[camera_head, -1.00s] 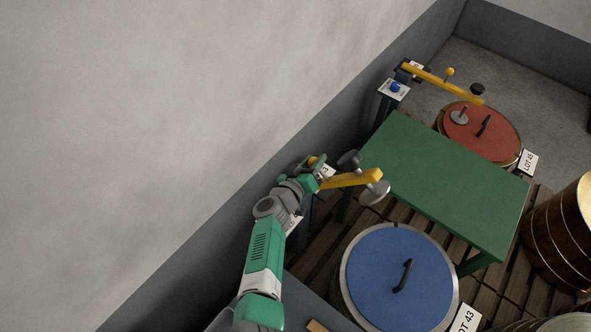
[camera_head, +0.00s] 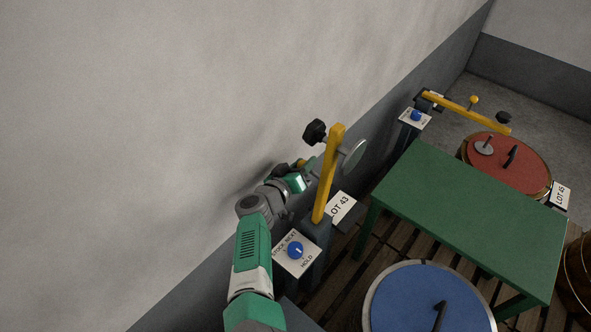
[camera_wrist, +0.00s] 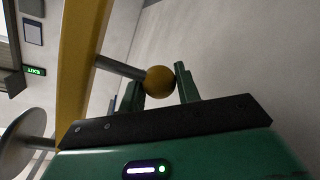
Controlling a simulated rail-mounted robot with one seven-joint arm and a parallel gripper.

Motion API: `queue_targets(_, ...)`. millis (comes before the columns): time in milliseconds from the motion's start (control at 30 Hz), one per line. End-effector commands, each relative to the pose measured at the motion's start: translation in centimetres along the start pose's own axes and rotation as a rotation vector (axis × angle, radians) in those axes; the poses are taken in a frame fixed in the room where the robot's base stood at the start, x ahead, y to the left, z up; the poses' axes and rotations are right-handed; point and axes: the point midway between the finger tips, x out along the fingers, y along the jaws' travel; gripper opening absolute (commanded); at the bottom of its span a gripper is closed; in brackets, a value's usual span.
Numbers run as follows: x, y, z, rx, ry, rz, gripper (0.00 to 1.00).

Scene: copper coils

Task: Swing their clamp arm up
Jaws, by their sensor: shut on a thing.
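The yellow clamp arm (camera_head: 327,175) at the LOT 43 post stands steeply up, leaning slightly right towards its top. It carries a black knob (camera_head: 315,131) and a grey round pad (camera_head: 355,153) near its upper end. My gripper (camera_wrist: 160,84) is shut on the clamp arm's yellow ball handle (camera_wrist: 160,80), whose grey stem joins the yellow bar in the wrist view. In the head view, my gripper (camera_head: 299,167) is left of the bar, and the ball is mostly hidden. The blue-lidded drum (camera_head: 415,300) is below and right, with no clamp over it.
A post plate with a blue knob (camera_head: 295,250) stands below the clamp arm. The wall (camera_head: 220,120) is close behind my arm. A green table (camera_head: 470,215) is right of it. A second yellow clamp arm (camera_head: 465,111) reaches out towards a red-lidded drum (camera_head: 510,165).

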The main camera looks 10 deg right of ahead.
Motion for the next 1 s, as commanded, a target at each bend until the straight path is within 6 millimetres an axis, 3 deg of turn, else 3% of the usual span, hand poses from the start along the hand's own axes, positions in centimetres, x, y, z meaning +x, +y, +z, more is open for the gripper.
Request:
queue_targets(33,-0.1,-0.6,0.9,-0.001,-0.01,-0.012,0.0)
queue_targets(400,-0.1,-0.7,1.0,-0.002,-0.012,-0.014,0.0)
queue_targets(433,-0.1,-0.7,1.0,-0.002,-0.012,-0.014,0.38)
queue_targets(500,-0.1,-0.6,1.0,-0.002,-0.012,-0.012,0.52)
queue_targets(833,-0.1,-0.2,0.6,-0.001,-0.008,-0.006,0.52)
queue_targets(1000,-1.9,0.2,-0.2,-0.004,-0.007,-0.007,0.52)
